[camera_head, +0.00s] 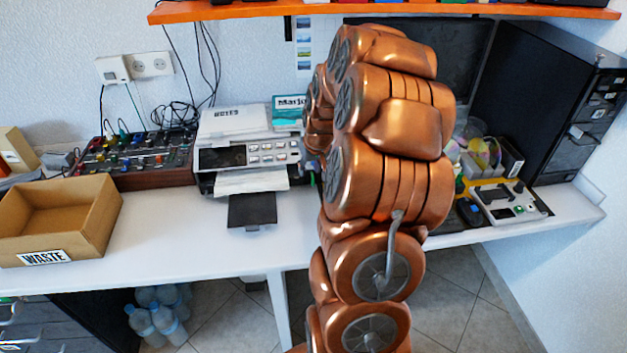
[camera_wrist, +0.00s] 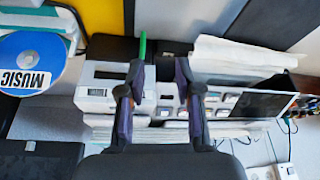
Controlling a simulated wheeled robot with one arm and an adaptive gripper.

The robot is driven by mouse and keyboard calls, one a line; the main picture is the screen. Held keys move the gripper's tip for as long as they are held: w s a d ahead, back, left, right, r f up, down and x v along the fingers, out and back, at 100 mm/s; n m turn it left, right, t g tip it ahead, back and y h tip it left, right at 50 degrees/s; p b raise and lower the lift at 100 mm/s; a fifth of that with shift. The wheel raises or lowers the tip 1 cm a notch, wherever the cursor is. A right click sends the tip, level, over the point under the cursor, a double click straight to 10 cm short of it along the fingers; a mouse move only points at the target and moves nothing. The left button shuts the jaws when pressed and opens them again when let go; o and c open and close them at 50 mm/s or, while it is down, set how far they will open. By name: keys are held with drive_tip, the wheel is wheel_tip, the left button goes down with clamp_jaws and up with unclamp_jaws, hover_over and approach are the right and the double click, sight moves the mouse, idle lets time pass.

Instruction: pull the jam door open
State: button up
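The white and grey printer (camera_head: 248,150) stands on the white desk, left of my arm, with a dark tray sticking out at its front. In the wrist view the printer (camera_wrist: 105,92) lies just beyond my gripper, with its grey buttons showing. A thin green tab (camera_wrist: 142,45) stands out at the printer's side; a bit of green also shows in the head view (camera_head: 313,178). I cannot clearly make out a jam door. My gripper (camera_wrist: 160,82) is open, its two dark fingers apart with nothing held between them. In the head view my copper arm hides it.
A cardboard WASTE box (camera_head: 100,215) and a mixer board (camera_head: 135,158) are to the left on the desk. A black tower (camera_head: 545,95) and a small device (camera_head: 510,203) are to the right. A MUSIC disc (camera_wrist: 28,62) shows in the wrist view. An orange shelf (camera_head: 390,9) runs above.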

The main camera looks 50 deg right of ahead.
sight(313, 179)
drive_tip(key=shift+w+d+f+p, duration=0.3)
drive_tip(key=shift+w+d+f, duration=0.25)
drive_tip(key=shift+f, duration=0.85)
drive_tip(key=shift+w+d+f+p, duration=0.3)
drive_tip(key=shift+d+f, duration=0.5)
drive_tip(key=shift+f, duration=0.55)
drive_tip(key=shift+w+d+f+p, duration=0.25)
drive_tip(key=shift+w+d+f, duration=0.3)
drive_tip(key=shift+f, duration=0.85)
drive_tip(key=shift+s+d, duration=0.1)
clamp_jaws()
